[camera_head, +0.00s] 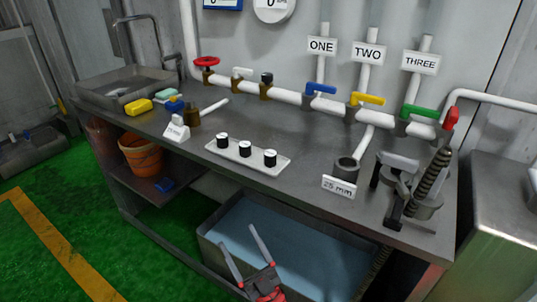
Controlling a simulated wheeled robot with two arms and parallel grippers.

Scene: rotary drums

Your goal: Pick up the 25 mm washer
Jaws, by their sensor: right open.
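A white sign reading "25 mm" (338,187) stands on the grey workbench (300,183), right of the middle. Just behind it is a short dark grey round piece (346,168) with a hollow top; a flat washer cannot be made out separately there. My right gripper (238,238) is at the bottom of the view, in front of the bench and over the blue-lined basin below. Its two grey fingers are spread apart with nothing between them. It is well to the left of the sign and apart from it. My left gripper is not in view.
A white tray (217,151) with three black-and-white cylinders lies mid-bench. A second sign (176,132) stands beside a brass fitting (194,117). White pipes with coloured valves run behind. A clamp-like metal device (427,205) stands at right. The basin (225,213) is below.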

